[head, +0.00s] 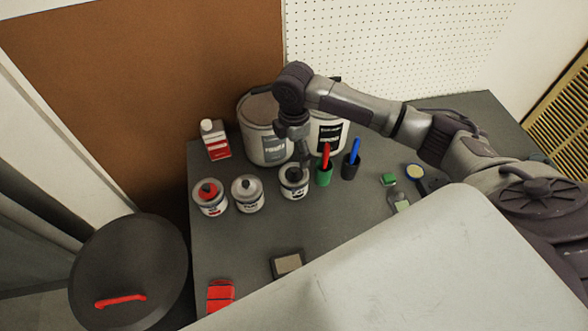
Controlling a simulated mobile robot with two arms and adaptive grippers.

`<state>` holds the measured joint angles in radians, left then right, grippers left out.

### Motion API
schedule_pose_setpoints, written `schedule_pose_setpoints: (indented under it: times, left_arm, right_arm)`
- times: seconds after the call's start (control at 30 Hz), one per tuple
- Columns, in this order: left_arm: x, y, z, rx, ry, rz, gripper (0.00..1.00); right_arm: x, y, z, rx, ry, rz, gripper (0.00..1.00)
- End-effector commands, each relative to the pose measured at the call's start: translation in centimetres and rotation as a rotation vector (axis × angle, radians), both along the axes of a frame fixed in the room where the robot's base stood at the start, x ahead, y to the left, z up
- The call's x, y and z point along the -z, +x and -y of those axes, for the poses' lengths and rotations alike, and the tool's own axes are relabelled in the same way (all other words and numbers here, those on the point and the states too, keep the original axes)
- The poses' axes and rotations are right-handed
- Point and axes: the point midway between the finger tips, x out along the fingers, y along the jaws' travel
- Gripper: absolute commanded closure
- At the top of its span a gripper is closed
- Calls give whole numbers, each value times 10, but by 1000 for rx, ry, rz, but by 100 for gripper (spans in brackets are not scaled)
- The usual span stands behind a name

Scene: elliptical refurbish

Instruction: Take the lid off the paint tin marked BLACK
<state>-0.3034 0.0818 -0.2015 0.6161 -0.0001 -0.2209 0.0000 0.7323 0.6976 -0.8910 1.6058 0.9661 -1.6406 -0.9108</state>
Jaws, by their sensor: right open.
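Three small white paint tins stand in a row on the grey table. The right-hand tin (294,189) shows dark markings, but I cannot read its label, so BLACK is not confirmed. Its top has a dark knob, partly hidden by my gripper. My right gripper (299,162) is open and points down at this tin's top; I cannot tell whether it touches. My left gripper is not in view.
Two large white tubs (268,148) (326,133) stand behind. A green cup (323,174) and a dark cup (350,168) stand close right of the right-hand tin. A red-and-white bottle (215,141) stands back left.

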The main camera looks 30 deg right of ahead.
Motion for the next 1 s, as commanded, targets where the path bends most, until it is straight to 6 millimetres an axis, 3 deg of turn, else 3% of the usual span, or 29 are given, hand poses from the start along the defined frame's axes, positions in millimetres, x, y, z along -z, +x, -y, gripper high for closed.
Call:
schedule_pose_setpoints:
  times: [0.1,0.43,0.7,1.0]
  left_arm:
    - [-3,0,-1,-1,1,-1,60]
    - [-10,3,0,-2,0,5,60]
    - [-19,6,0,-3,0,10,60]
    - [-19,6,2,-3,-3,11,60]
  right_arm:
    - [22,-1,0,1,-1,-3,0]
    - [51,-2,0,0,-1,-3,0]
    - [89,-3,0,0,0,0,0]
    - [94,-3,0,0,0,1,0]
